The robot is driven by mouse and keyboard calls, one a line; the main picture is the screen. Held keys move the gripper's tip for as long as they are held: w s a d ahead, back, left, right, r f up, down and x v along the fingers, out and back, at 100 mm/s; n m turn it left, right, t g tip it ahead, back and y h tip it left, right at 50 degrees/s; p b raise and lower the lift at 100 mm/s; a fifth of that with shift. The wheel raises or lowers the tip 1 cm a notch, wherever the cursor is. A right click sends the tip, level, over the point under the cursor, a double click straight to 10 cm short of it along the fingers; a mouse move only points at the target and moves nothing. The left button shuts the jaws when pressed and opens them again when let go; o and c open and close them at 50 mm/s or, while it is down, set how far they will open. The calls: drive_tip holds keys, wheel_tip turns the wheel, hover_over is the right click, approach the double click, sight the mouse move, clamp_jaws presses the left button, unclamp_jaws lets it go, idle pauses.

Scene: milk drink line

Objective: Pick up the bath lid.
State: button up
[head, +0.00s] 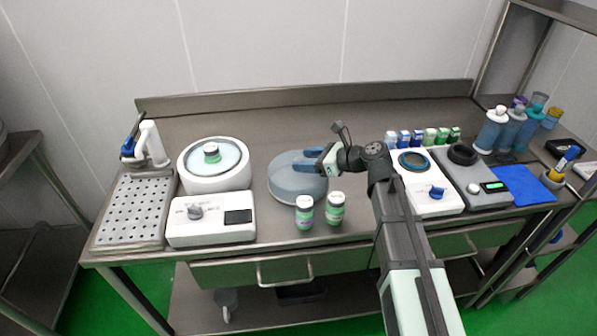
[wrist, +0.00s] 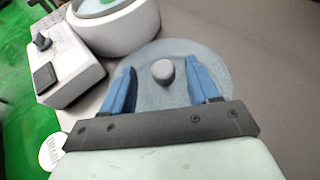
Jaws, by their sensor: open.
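The bath lid (head: 290,183) is a round, translucent blue-grey disc lying on the steel bench, right of the white bath. In the wrist view the lid (wrist: 180,55) shows a short grey knob (wrist: 163,72) at its middle. My gripper (head: 309,160) is over the lid, with its blue fingers apart. In the wrist view my gripper (wrist: 163,80) has one finger on each side of the knob, with a gap on both sides. Whether the fingertips touch the lid's surface, I cannot tell.
The white bath (head: 214,182) with a green-labelled bottle in it stands left, its control box (head: 211,219) in front. Two bottles (head: 304,212) (head: 335,208) stand close in front of the lid. Small bottles, a hotplate (head: 425,195) and a scale (head: 475,190) stand right. Bench behind the lid is clear.

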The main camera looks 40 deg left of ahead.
sight(299, 160)
drive_tip(key=x, duration=0.3)
drive_tip(key=shift+w+a+f, duration=0.15)
drive_tip(key=shift+w+f, duration=0.05)
clamp_jaws()
idle(0.3)
